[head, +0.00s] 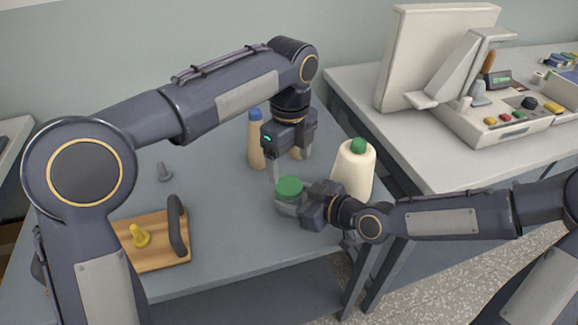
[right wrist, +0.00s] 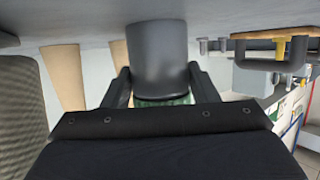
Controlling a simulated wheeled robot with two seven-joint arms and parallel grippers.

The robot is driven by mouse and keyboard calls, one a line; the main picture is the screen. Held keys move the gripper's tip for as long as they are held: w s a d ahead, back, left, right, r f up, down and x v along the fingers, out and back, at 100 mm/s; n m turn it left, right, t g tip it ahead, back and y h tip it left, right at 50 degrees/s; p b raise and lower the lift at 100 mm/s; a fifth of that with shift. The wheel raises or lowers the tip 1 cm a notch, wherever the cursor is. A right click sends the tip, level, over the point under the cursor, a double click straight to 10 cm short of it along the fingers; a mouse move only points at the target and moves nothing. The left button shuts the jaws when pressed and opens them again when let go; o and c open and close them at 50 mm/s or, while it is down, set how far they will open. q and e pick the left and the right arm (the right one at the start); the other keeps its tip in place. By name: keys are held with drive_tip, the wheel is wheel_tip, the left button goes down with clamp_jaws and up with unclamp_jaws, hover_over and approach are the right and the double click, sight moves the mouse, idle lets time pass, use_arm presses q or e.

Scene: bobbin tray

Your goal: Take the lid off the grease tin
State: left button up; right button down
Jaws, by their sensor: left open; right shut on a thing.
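The grease tin (right wrist: 160,60) is a dark grey cylinder with a green lid (head: 289,185). It stands near the front right of the grey-blue table, with the lid on it. My right gripper (head: 287,204) comes in from the right and is shut on the tin's body below the lid. In the right wrist view, its fingers sit on both sides of the tin, and a strip of green lid shows near the palm. My left gripper (head: 290,165) is open, pointing down just above the lid, apart from it as far as I can tell.
A cream bottle with a green cap (head: 355,168) stands close behind my right gripper. A tan bottle with a blue cap (head: 256,140) and another tan item stand behind my left gripper. A wooden board (head: 160,257) with a dark handle lies front left.

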sight(289, 185)
use_arm(q)
drive_tip(key=shift+a+r+m, duration=0.1)
drive_tip(key=shift+r+m, duration=0.6)
drive_tip(key=shift+r, duration=0.05)
drive_tip(key=shift+f, duration=3.8)
drive_tip(key=c, duration=1)
drive_tip(key=n, duration=0.3)
drive_tip(key=o, duration=1.1)
drive_tip(key=shift+c, duration=0.2)
